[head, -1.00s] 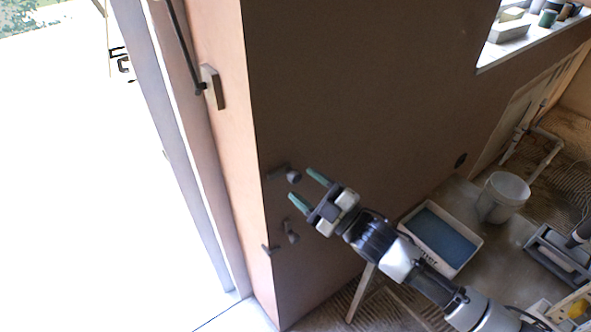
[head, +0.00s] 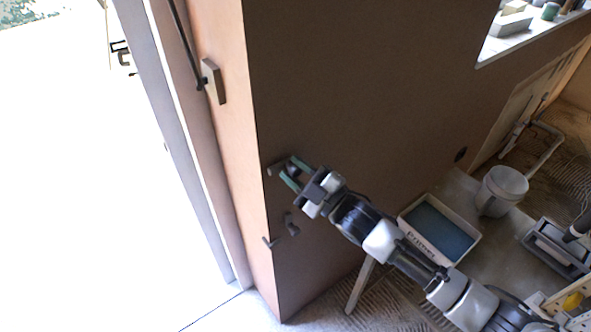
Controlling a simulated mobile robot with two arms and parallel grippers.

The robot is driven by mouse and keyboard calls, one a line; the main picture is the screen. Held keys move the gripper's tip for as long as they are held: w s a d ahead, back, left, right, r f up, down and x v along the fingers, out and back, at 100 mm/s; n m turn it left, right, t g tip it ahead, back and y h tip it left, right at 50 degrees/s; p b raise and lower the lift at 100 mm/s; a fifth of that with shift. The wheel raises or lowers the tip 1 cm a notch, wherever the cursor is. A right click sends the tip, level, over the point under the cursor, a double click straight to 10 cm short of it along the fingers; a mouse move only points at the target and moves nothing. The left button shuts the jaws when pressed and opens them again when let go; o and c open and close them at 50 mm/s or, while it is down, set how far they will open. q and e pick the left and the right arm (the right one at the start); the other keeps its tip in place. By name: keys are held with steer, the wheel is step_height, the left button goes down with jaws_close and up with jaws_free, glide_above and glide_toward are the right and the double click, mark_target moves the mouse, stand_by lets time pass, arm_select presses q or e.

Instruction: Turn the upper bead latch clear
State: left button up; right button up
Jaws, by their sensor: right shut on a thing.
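The upper bead latch (head: 276,169) is a small dark fitting with a round knob, on the plaster wall near its left corner. My right gripper (head: 291,172) reaches in from the lower right, its two green-tipped fingers shut on the latch's knob. The fingers partly hide the knob. A lower latch (head: 291,224) of the same look sits below it on the wall, apart from the gripper. My left gripper is not in view.
The wall's corner edge (head: 256,130) runs down beside the latches, with a bright doorway to its left. A wall-mounted block (head: 213,82) is higher up. A primer tray (head: 440,228) and white bucket (head: 502,190) stand at the lower right.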

steer(key=shift+f+m, duration=0.1)
steer(key=shift+m, duration=0.4)
steer(key=shift+m+t+h+b, duration=0.4)
steer(key=shift+m+t, duration=0.4)
steer(key=shift+m, duration=0.4)
steer(key=shift+m+t, duration=0.5)
steer(key=shift+m, duration=0.7)
steer(key=m+t+h, duration=0.1)
steer(key=m, duration=0.1)
steer(key=shift+m, duration=0.4)
steer(key=m+h, duration=0.1)
steer(key=m, duration=0.1)
steer(key=m+t, duration=0.1)
steer(key=m, duration=0.1)
steer(key=shift+t+h, duration=0.3)
steer(key=shift+h, duration=0.1)
steer(key=m+h+p, duration=0.1)
steer(key=m, duration=0.2)
steer(key=m+t+h, duration=0.1)
steer(key=m+h, duration=0.1)
steer(key=m, duration=0.1)
steer(key=shift+m+t+p, duration=0.3)
steer(key=shift+p, duration=0.05)
steer(key=shift+m+h+p, duration=0.6)
steer(key=shift+m+h, duration=0.15)
steer(key=shift+m, duration=0.8)
steer(key=shift+m+h+p, duration=0.6)
steer(key=shift+m+h, duration=0.15)
steer(key=shift+m, duration=0.8)
steer(key=o, duration=0.9)
